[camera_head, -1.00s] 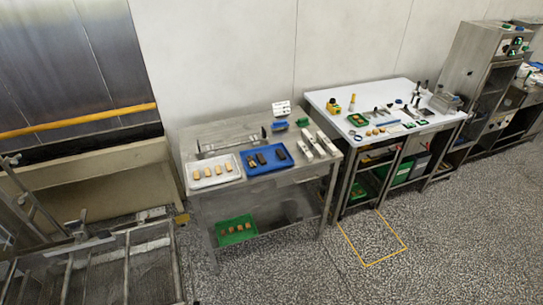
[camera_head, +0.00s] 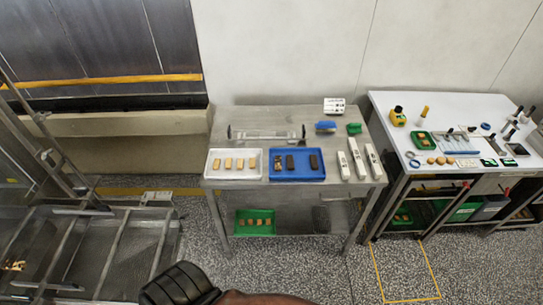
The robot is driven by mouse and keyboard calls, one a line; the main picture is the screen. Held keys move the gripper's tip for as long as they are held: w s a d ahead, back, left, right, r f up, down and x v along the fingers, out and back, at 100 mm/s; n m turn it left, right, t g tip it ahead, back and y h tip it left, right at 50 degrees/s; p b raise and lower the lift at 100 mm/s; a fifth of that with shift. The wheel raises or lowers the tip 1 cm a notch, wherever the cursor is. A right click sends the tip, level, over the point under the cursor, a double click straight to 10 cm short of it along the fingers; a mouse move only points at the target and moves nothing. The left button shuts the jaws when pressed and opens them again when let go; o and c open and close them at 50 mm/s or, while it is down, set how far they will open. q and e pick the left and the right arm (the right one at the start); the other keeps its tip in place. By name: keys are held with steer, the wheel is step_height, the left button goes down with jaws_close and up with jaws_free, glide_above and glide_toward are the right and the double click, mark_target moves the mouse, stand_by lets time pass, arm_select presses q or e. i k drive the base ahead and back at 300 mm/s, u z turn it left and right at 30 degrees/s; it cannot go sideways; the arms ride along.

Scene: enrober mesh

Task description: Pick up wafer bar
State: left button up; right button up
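Several tan wafer bars (camera_head: 240,163) lie side by side in a white tray (camera_head: 211,174) at the front left of a steel table. To its right, a blue tray (camera_head: 298,176) holds two dark bars (camera_head: 303,161) and a smaller mixed brown piece (camera_head: 278,163).
The steel table (camera_head: 260,115) also carries a clear rod-like fixture (camera_head: 267,135), a blue block (camera_head: 325,126), a green block (camera_head: 354,129) and three white bars (camera_head: 357,158). A white workbench (camera_head: 385,103) stands right. Metal frames (camera_head: 115,245) stand left.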

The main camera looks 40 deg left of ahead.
mark_target(277, 158)
steer(key=u, duration=0.55)
steer(key=i, duration=0.65)
steer(key=u, duration=0.75)
